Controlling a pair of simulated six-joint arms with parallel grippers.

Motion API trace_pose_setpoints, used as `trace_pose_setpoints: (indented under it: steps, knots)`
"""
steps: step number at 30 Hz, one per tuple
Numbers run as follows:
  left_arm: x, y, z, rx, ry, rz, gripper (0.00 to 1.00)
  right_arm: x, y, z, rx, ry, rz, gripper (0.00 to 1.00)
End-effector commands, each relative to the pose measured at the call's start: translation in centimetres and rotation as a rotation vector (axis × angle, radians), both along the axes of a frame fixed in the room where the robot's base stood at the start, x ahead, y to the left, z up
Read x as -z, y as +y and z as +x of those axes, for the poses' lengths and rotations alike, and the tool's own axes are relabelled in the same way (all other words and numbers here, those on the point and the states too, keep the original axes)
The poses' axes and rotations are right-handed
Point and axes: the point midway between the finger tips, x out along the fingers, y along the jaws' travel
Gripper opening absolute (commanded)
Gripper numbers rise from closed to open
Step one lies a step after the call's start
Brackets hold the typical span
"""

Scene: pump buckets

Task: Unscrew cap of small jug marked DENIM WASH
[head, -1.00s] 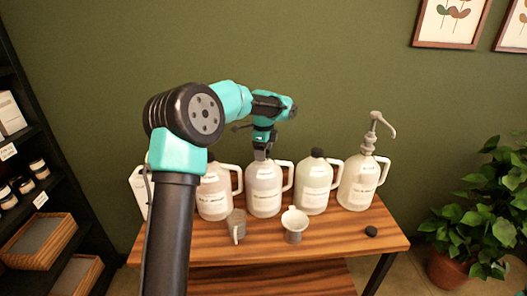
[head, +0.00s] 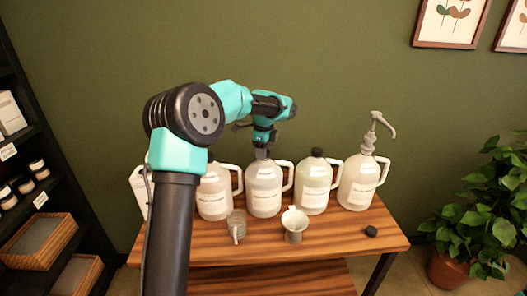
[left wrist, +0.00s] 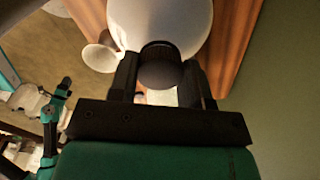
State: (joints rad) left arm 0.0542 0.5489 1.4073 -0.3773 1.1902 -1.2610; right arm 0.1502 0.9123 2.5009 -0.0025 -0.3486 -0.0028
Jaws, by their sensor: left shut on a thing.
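A translucent white jug (head: 264,192) with a side handle stands on the wooden table, second in the row of jugs right of my arm. Its label is too small to read, so I cannot confirm DENIM WASH. My left gripper (head: 262,155) is above its neck, pointing down. In the left wrist view, the jug's dark ribbed cap (left wrist: 160,66) sits between the two fingers, which are shut on it. The cap appears at the jug's mouth; I cannot tell how far it is turned.
Neighbouring jugs stand close by: one left (head: 214,195), a capped one right (head: 313,190), and a pump-topped jug (head: 358,185). The table's (head: 340,242) front right is mostly clear.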

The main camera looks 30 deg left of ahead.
Motion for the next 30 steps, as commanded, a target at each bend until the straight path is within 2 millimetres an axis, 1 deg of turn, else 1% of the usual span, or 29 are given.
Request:
trace_pose_setpoints:
  steps: [5,27,28,30]
  knots:
    - [0.01,0.0,-0.02,-0.055,0.001,0.0,0.16,0.0,0.0,0.0,0.0,0.0,0.0,0.43]
    - [-0.06,0.02,0.02,-0.759,-0.001,-0.001,0.16,0.0,0.0,0.0,0.0,0.0,0.0,0.43]
    - [-0.06,0.02,0.02,-0.788,-0.001,-0.001,0.16,0.0,0.0,0.0,0.0,0.0,0.0,0.43]
    - [-0.06,0.02,0.02,-0.79,-0.001,-0.001,0.16,0.0,0.0,0.0,0.0,0.0,0.0,0.43]
